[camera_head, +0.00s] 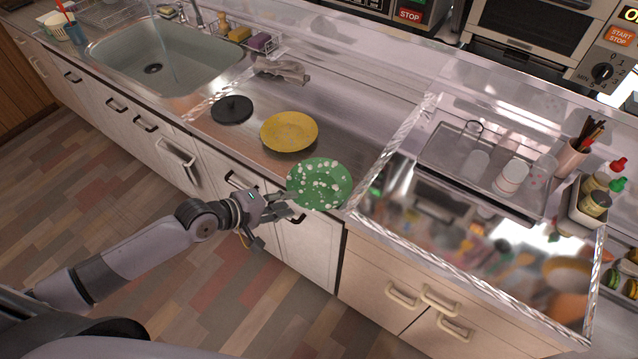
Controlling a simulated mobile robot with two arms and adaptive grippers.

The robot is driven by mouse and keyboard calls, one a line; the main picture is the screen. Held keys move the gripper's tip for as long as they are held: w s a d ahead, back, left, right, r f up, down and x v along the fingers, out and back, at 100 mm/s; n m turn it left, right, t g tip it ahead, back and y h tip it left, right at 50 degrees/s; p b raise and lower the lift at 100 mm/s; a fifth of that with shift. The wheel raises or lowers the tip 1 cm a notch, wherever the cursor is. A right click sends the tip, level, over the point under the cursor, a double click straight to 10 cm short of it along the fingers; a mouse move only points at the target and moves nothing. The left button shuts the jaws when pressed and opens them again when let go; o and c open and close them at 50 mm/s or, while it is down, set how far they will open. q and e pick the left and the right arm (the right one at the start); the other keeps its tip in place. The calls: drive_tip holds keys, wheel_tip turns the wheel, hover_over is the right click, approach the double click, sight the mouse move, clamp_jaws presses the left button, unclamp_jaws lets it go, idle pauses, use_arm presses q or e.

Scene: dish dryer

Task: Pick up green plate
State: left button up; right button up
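The green plate (319,181) with white spots is at the front edge of the steel counter, below and right of the yellow plate. My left gripper (291,205) is at its lower-left rim, with the fingertips touching or very close to it. I cannot tell whether the fingers are closed on the rim, nor whether the plate rests on the counter or is slightly raised. My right gripper is not in view.
A yellow plate (289,131) and a dark round lid (232,109) lie on the counter (335,115). The sink (165,60) is at the left. A raised transparent edge (396,135) borders the right section, which holds a tray (455,155) with cups.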

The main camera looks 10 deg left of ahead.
sight(296, 200)
use_arm(q)
drive_tip(key=shift+x, duration=1.5)
drive_tip(key=shift+r, duration=0.1)
drive_tip(key=shift+c, duration=0.3)
clamp_jaws()
